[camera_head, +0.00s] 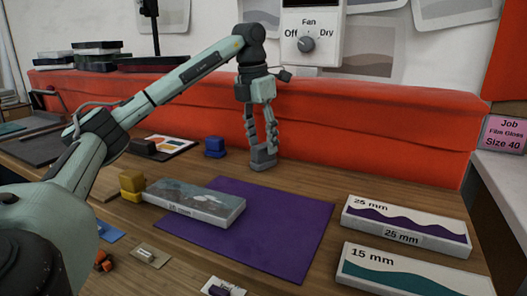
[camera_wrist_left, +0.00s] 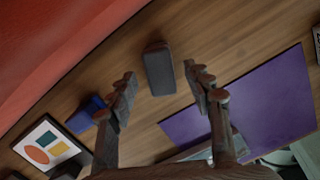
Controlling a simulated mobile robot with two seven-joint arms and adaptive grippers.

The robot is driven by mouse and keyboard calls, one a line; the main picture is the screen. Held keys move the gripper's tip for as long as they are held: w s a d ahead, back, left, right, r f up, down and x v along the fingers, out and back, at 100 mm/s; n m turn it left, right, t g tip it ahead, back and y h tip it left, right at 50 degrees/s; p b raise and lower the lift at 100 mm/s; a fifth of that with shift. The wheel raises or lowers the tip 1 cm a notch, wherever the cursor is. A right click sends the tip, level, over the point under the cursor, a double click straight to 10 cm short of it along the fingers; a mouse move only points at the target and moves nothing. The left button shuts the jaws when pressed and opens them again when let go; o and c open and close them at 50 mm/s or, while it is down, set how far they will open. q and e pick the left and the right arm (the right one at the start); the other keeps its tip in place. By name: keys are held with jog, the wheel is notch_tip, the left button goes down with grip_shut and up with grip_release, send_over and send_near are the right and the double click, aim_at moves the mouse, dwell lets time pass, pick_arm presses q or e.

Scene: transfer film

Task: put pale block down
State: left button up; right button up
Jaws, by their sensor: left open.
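A small grey block, which I take to be the pale block (camera_head: 263,160), stands on the wooden table near the orange-red back wall. My left gripper (camera_head: 262,142) points down just above it. In the left wrist view the block (camera_wrist_left: 158,68) shows dark grey, between and a little beyond the fingertips (camera_wrist_left: 159,82). The fingers are spread apart, with gaps on both sides of the block. I cannot tell how far the tips are above it. My right gripper is in neither view.
A purple sheet (camera_head: 290,225) lies in front, with a picture-topped slab (camera_head: 195,203) on its left. A blue block (camera_head: 214,148) and yellow blocks (camera_head: 131,185) stand to the left. Two labelled boxes (camera_head: 405,227) (camera_head: 405,275) lie at the right.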

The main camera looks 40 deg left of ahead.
aim_at(260, 146)
pick_arm(q)
jog(key=r, duration=0.4)
jog(key=shift+s+r+p, duration=0.25)
jog(key=shift+r+p, duration=0.15)
jog(key=r, duration=0.1)
jog(key=r+p, duration=0.1)
jog(key=r, duration=0.1)
jog(key=shift+s+p, duration=0.3)
jog(key=shift+r, duration=0.1)
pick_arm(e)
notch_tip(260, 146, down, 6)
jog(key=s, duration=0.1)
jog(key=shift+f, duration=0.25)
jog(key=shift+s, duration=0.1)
